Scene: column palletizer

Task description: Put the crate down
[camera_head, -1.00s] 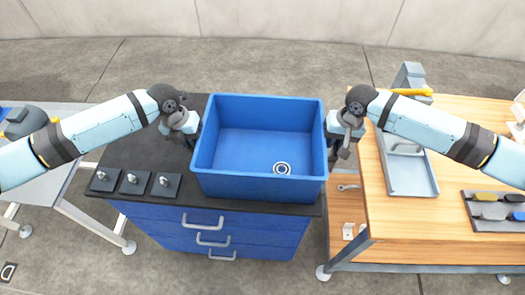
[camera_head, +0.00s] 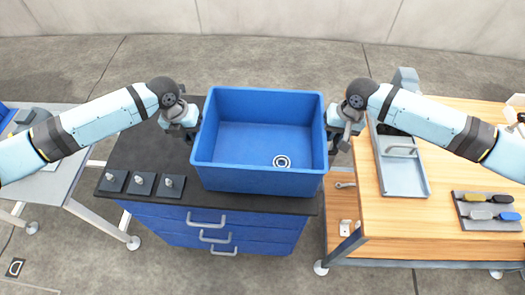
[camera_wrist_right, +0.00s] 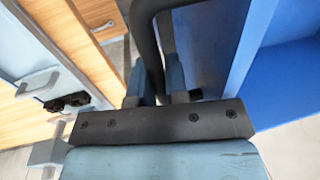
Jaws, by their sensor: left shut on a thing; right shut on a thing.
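The blue crate (camera_head: 262,180) is over the dark top of a blue drawer cabinet (camera_head: 150,150), held level between my two grippers. I cannot tell whether its base touches the cabinet top. Inside the crate lies a small ring-shaped part (camera_head: 281,161). My left gripper (camera_head: 193,133) is shut at the crate's left side. My right gripper (camera_head: 333,143) is shut at its right side. In the right wrist view the right gripper (camera_wrist_right: 155,90) closes around a dark curved handle (camera_wrist_right: 148,45) beside the blue crate wall (camera_wrist_right: 245,45). The left grip is partly hidden.
Several black plates with knobs (camera_head: 143,184) sit at the cabinet's front left. A wooden workbench (camera_head: 440,220) with a grey tray (camera_head: 405,178) stands close at right. A grey table (camera_head: 60,175) stands at left. The cabinet top behind the plates is clear.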

